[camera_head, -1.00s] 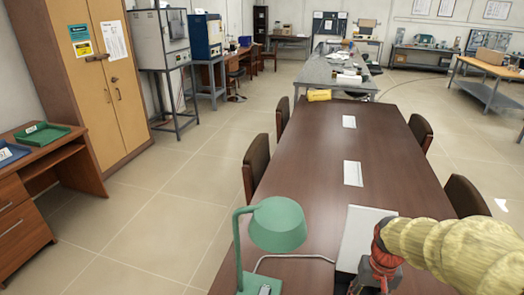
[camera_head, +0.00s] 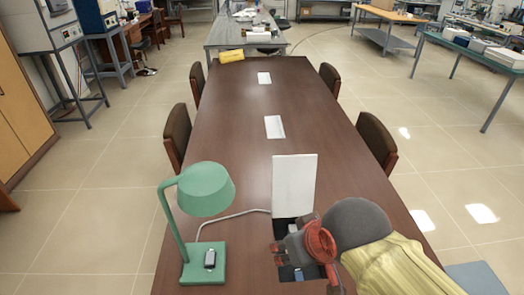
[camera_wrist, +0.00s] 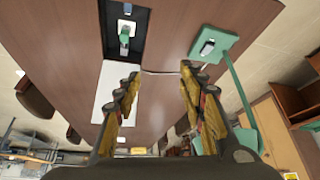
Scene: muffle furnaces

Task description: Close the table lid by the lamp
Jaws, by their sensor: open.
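The white table lid (camera_head: 294,185) stands raised at the far edge of a dark opening in the brown table (camera_head: 240,120), right of the green lamp (camera_head: 205,190). In the wrist view the lid (camera_wrist: 104,96) is beside my left finger; whether they touch I cannot tell. The opening (camera_wrist: 112,45) shows there with a green plug (camera_wrist: 124,36) in it. My gripper (camera_wrist: 158,75) is open, with nothing between its fingers. In the head view my arm and gripper (camera_head: 290,250) are over the opening and hide much of it.
The lamp base (camera_head: 205,263) stands close left of the opening, and its white cord runs toward the lid. Two closed white lids (camera_head: 274,127) lie farther along the table. Chairs (camera_head: 178,135) line both sides. The table's middle is otherwise clear.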

